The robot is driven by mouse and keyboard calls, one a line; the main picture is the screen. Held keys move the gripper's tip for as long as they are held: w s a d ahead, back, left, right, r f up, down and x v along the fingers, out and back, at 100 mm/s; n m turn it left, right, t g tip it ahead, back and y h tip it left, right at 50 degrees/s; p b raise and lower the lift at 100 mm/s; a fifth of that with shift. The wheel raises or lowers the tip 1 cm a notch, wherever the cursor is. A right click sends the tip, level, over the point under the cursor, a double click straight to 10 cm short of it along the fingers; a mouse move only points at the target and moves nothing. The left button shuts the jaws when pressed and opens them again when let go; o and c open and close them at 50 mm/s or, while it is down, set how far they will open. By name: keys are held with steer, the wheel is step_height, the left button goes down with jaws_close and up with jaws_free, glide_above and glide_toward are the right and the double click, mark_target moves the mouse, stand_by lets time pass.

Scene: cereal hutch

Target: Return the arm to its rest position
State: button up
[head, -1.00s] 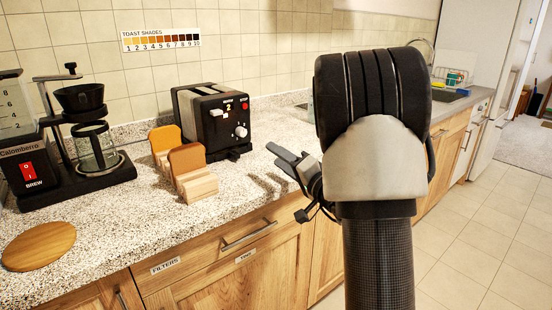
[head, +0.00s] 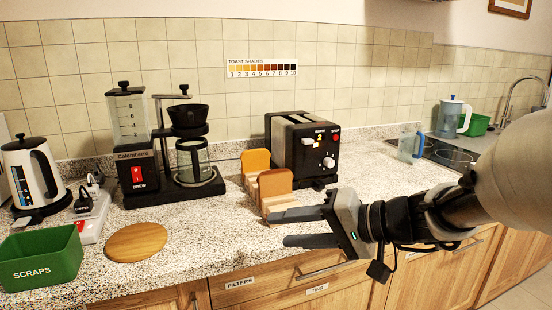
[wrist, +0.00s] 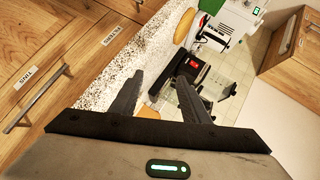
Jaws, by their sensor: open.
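My gripper (head: 305,228) is in front of the counter at the right of the head view, fingers pointing left. Its two fingers are spread with nothing between them. In the wrist view the fingers (wrist: 158,98) are also apart, and the counter shows beyond them. My arm reaches in from the right edge of the head view. Two toast slices (head: 274,183) stand in a wooden rack (head: 283,202) just behind the fingers. I cannot tell how close the fingers are to the rack.
The toaster (head: 302,145) stands behind the rack. The coffee maker (head: 150,150), round wooden board (head: 136,242), green scraps bin (head: 42,258) and kettle (head: 33,175) are to the left. A clear jug (head: 410,145) stands behind my arm. Drawer handles (head: 325,270) line the counter front.

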steer(key=s+d+f+n+g+h, duration=0.1)
steer(key=s+f+g+h, duration=0.15)
steer(key=s, duration=0.35)
steer(key=s+d+f+n+g+h, duration=0.1)
steer(key=s+h, duration=0.2)
steer(key=s, duration=0.4)
steer(key=s+d+r+t+h+p, duration=0.1)
steer(key=s+d+r+t+h, duration=0.2)
steer(key=d+h, duration=0.5)
step_height(320, 180, up, 25)
steer(key=y+p, duration=0.1)
steer(key=p, duration=2.6)
steer(key=shift+s+d+r+y, duration=0.15)
steer(key=shift+s+d+y, duration=0.1)
steer(key=shift+d+y, duration=0.15)
